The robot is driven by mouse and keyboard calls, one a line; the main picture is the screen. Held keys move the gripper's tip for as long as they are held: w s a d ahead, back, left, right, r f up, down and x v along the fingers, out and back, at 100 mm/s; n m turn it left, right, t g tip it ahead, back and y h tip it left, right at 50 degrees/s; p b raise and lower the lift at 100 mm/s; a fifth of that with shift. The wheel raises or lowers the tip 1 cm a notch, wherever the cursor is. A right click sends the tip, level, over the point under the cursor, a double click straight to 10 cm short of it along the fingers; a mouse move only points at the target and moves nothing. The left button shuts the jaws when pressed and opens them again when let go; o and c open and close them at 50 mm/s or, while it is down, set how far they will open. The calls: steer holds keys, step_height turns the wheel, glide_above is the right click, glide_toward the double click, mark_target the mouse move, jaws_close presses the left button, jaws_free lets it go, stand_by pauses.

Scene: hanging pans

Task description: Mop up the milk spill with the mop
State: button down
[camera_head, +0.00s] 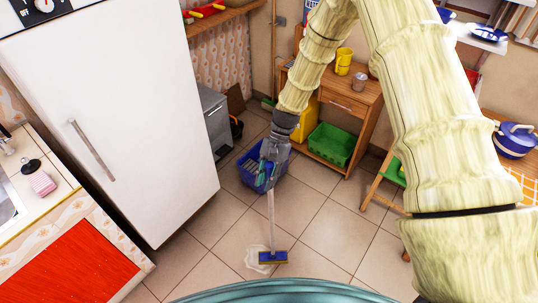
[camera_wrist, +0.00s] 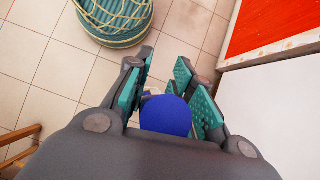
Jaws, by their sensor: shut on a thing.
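The mop has a pale handle (camera_head: 271,218) and a flat blue head (camera_head: 273,257). It stands nearly upright, with its head on the tiled floor. The milk spill (camera_head: 253,259) is a whitish patch under and to the left of the mop head, which covers part of it. My gripper (camera_head: 267,172) is shut on the upper part of the mop handle. In the wrist view, the mop's blue rounded handle end (camera_wrist: 166,116) sits between the teal finger pads of my gripper (camera_wrist: 168,95). The mop head and the spill cannot be made out in that view.
A blue bucket (camera_head: 246,181) stands on the floor behind my gripper. A white fridge (camera_head: 110,120) stands at left, beside a red-fronted counter (camera_head: 75,265). A wooden cabinet (camera_head: 350,103) holds a green crate (camera_head: 332,146). Floor to the right of the mop is clear.

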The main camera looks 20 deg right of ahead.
steer(key=w+r+m+t+p, duration=0.1)
steer(key=m, duration=0.1)
steer(key=w+r+m+t+y+p, duration=0.1)
steer(key=m, duration=0.1)
steer(key=w+d+r+m+t+y, duration=0.1)
steer(key=m, duration=0.2)
steer(key=shift+w+r+t+p, duration=0.1)
steer(key=shift+w+t+p, duration=0.05)
steer(key=shift+t+p, duration=0.25)
steer(key=shift+w+d+f+m+t+y+b, duration=0.1)
steer(key=shift+w+d+f+m+t+b, duration=0.2)
steer(key=shift+f+m+b, duration=0.55)
steer(key=shift+w+d+f+m+t+y+b, duration=0.15)
steer(key=shift+d+f+m+t+b, duration=0.25)
steer(key=shift+f, duration=0.9)
steer(key=shift+w+d+f+m+t+y+b, duration=0.1)
steer(key=shift+w+f+m+t+b, duration=0.15)
steer(key=shift+f+m+b, duration=0.6)
steer(key=shift+f+n, duration=0.3)
steer(key=shift+f, duration=0.05)
